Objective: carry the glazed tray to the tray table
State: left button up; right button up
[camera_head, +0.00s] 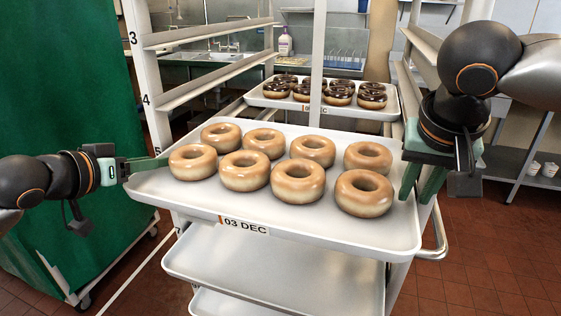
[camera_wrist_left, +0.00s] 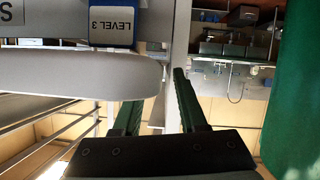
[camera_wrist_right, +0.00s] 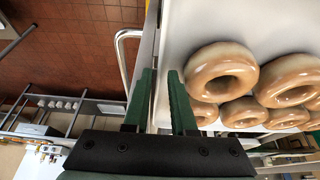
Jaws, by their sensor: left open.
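The glazed tray (camera_head: 288,223) is white, with a label reading 03 DEC on its front edge. My left gripper (camera_head: 146,166) is open at the tray's left edge. In the left wrist view, the tray's pale edge (camera_wrist_left: 75,75) covers part of one finger. My right gripper (camera_head: 421,180) is at the tray's right edge, its fingers on either side of the rim. In the right wrist view, the narrow gap between these fingers (camera_wrist_right: 161,85) holds the rim. No tray table can be made out for sure.
A second tray (camera_head: 262,100) with dark glazed doughnuts stands behind. White rack posts (camera_head: 317,65) rise beyond the glazed tray, and empty shelves (camera_head: 280,270) lie below it. A green cabinet (camera_head: 70,110) stands at the left. Red tiled floor (camera_head: 490,260) is clear at the right.

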pick_arm(q)
jog(key=shift+w+d+f, duration=0.2)
jog(key=shift+w, duration=0.3)
pick_arm(e)
jog(key=shift+w+d+f, duration=0.1)
jog(key=shift+w+f, duration=0.1)
jog(key=shift+f, duration=0.35)
pick_arm(q)
jog(key=shift+c, duration=0.3)
pick_arm(e)
jog(key=shift+c, duration=0.2)
pick_arm(q)
jog(key=shift+c, duration=1.4)
pick_arm(e)
jog(key=c, duration=0.3)
pick_arm(q)
jog(key=c, duration=0.3)
pick_arm(e)
grip_shut()
pick_arm(q)
grip_shut()
jog(key=shift+f, duration=0.15)
pick_arm(e)
jog(key=shift+r, duration=0.1)
pick_arm(q)
jog(key=shift+r, duration=0.25)
pick_arm(e)
jog(key=shift+r, duration=0.2)
